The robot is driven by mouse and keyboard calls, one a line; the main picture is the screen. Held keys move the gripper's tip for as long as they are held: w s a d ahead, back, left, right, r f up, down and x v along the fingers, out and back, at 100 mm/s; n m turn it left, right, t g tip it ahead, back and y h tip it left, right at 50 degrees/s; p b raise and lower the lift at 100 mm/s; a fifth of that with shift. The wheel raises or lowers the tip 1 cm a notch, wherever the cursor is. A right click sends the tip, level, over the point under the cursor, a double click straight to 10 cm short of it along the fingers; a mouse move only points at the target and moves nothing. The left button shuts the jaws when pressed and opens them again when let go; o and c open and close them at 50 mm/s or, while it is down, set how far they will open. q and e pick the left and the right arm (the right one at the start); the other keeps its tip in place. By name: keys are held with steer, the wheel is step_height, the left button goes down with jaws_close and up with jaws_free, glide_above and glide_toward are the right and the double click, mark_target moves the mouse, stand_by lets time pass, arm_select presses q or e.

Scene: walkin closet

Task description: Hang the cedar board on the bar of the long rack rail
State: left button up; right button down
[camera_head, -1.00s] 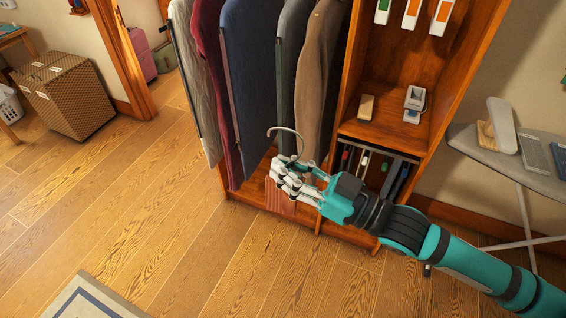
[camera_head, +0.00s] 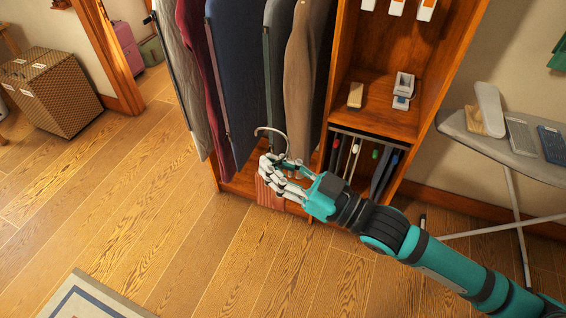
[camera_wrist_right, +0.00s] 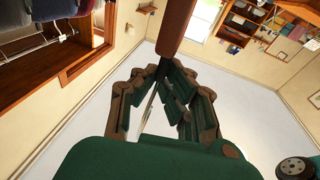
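The cedar board (camera_head: 270,195) is a reddish-brown slatted piece with a curved metal hook (camera_head: 272,131) on top. My right gripper (camera_head: 280,172) is closed around its upper part and holds it upright in front of the closet, below the hanging garments. In the right wrist view the fingers (camera_wrist_right: 165,95) close around the brown board (camera_wrist_right: 178,30). The head view does not show the long rack's bar above the garments. A pale rail-like bar (camera_wrist_right: 35,42) shows at the upper left of the right wrist view; I cannot tell if it is the long rack rail. My left gripper is out of view.
Several garments, including a blue one (camera_head: 237,75), hang close behind the board. The wooden shelf unit (camera_head: 375,115) stands to their right, and an ironing board (camera_head: 490,145) further right. A woven hamper (camera_head: 50,90) is at the left.

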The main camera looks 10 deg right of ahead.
steer(key=shift+w+a+f+n+g+y, duration=0.3)
steer(key=shift+w+n+g, duration=0.1)
steer(key=shift+w+a+f+n+g+y, duration=0.4)
steer(key=shift+f+g, duration=0.1)
steer(key=shift+g, duration=0.15)
steer(key=shift+w+a+f+n+g+y, duration=0.3)
steer(key=shift+f+n+g+y, duration=0.15)
steer(key=shift+g, duration=0.2)
steer(key=shift+g, duration=0.3)
steer(key=shift+s+d+n+g+y, duration=0.15)
steer(key=shift+d+n+g+y, duration=0.3)
steer(key=shift+n+g, duration=0.5)
steer(key=shift+s+d+n+g+y, duration=0.25)
steer(key=shift+d+n+g, duration=0.3)
steer(key=shift+g, duration=0.85)
steer(key=shift+s+d+n+g+y, duration=0.1)
steer(key=shift+d+n+g+y, duration=0.3)
steer(key=shift+n+g, duration=0.55)
